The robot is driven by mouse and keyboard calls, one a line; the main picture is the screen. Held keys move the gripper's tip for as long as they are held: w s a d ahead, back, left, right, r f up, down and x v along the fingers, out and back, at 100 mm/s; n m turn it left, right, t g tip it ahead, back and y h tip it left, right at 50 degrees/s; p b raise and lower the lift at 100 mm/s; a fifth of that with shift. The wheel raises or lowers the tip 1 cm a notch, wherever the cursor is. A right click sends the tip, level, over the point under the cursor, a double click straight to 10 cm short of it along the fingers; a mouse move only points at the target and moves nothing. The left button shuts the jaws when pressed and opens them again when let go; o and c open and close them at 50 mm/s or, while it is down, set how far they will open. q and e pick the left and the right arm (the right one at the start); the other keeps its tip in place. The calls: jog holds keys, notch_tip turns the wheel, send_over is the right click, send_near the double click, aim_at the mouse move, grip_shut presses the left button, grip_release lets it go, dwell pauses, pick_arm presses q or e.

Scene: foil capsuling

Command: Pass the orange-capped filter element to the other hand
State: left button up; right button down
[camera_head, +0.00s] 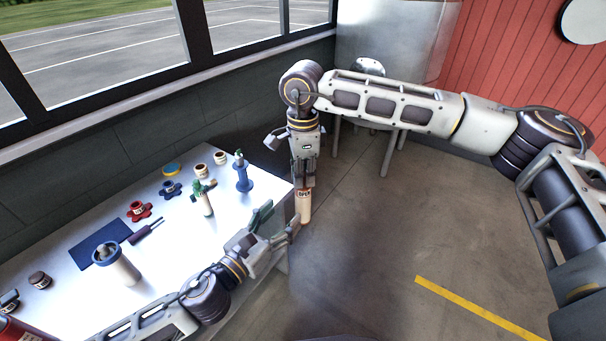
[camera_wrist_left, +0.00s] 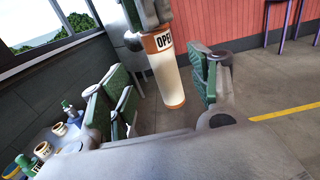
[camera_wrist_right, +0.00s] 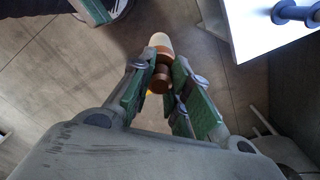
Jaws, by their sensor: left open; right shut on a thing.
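The filter element (camera_head: 304,209) is a pale cylinder with an orange cap band marked OPEN. It hangs upright below my right gripper (camera_head: 305,184), which is shut on its capped top end. In the right wrist view its cap (camera_wrist_right: 160,70) sits between the green finger pads. My left gripper (camera_head: 278,222) is open, just left of and below the element. In the left wrist view the pale body (camera_wrist_left: 168,82) stands between the spread green fingers (camera_wrist_left: 165,100), beyond them or between their tips; I cannot tell whether they touch it.
A white table (camera_head: 231,214) lies to the left, its corner near both grippers. On it stand a blue spool-like piece (camera_head: 243,175), a green-topped valve (camera_head: 204,199), red (camera_head: 140,211) and blue (camera_head: 172,188) knobs, and a white cylinder (camera_head: 118,266). Open floor lies to the right.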

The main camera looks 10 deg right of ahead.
pick_arm(q)
jog(key=shift+v, duration=1.05)
jog(key=shift+f, duration=0.1)
